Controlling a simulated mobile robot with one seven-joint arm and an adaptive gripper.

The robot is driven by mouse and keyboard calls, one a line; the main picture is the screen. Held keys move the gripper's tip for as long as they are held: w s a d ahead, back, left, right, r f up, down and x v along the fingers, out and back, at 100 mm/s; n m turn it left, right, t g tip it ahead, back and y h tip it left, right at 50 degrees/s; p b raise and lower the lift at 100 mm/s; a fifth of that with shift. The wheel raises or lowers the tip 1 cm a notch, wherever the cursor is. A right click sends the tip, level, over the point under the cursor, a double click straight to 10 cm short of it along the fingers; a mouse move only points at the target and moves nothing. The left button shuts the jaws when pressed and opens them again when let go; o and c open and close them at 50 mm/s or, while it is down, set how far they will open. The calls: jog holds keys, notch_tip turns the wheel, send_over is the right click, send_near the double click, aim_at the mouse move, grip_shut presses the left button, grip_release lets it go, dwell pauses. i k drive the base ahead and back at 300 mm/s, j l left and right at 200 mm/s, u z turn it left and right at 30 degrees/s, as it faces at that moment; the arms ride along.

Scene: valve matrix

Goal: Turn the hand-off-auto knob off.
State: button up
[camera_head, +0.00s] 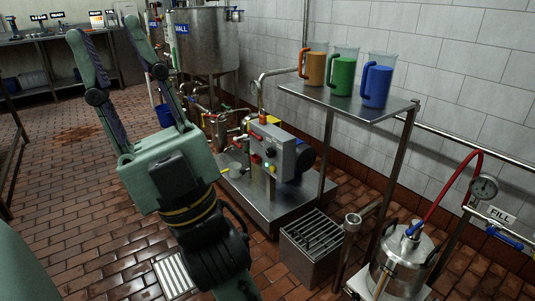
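A grey control box (284,140) stands on the metal skid in the middle of the head view. Its front carries a small dark round knob (270,152), a red part (256,158) and a small lit green-yellow spot. The dark knob may be the hand-off-auto knob; its label and pointer position are too small to read. My gripper (103,28) is on the left, nearer the camera than the box. Its two long green-grey fingers are spread wide, pointing up in the picture, with nothing between them. It is apart from the box, to its left.
A metal shelf (345,103) with orange, green and blue jugs is right of the box. Pipes (215,120) and a large steel tank (205,45) stand behind and left. A grated metal box (312,245) and a steel pot (402,262) are at front right. Brick floor (60,200) is open at left.

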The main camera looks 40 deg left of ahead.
aim_at(270, 153)
jog(key=j+z, duration=0.15)
jog(key=j, duration=1.05)
jog(key=j+z, duration=0.1)
jog(key=j, duration=1.05)
jog(key=j+z, duration=0.15)
jog(key=j, duration=1.05)
jog(key=k+j+z, duration=0.1)
jog(key=j, duration=1.1)
jog(key=i, duration=0.4)
